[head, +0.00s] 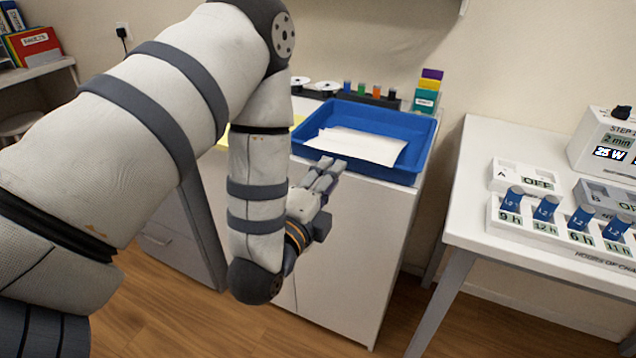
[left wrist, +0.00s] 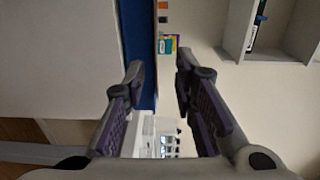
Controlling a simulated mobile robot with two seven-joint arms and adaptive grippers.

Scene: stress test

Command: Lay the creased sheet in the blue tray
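The white creased sheet (head: 362,147) lies inside the blue tray (head: 424,150), which stands on a white cabinet in the head view. A fold shows along the sheet, and its edges are within the tray's walls. My left gripper (head: 326,174) is just in front of the tray's near wall, apart from the sheet. In the left wrist view its two fingers (left wrist: 159,70) are spread with nothing between them, and a strip of the blue tray (left wrist: 137,35) shows behind the left finger. The sheet cannot be made out there. My right gripper is not in view.
Behind the tray stand a dark rack of small coloured bottles (head: 370,94) and a stack of coloured boxes (head: 427,90). To the right, past a gap, a white table (head: 470,170) carries blue cylinders in a labelled holder (head: 560,225) and switch boxes.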

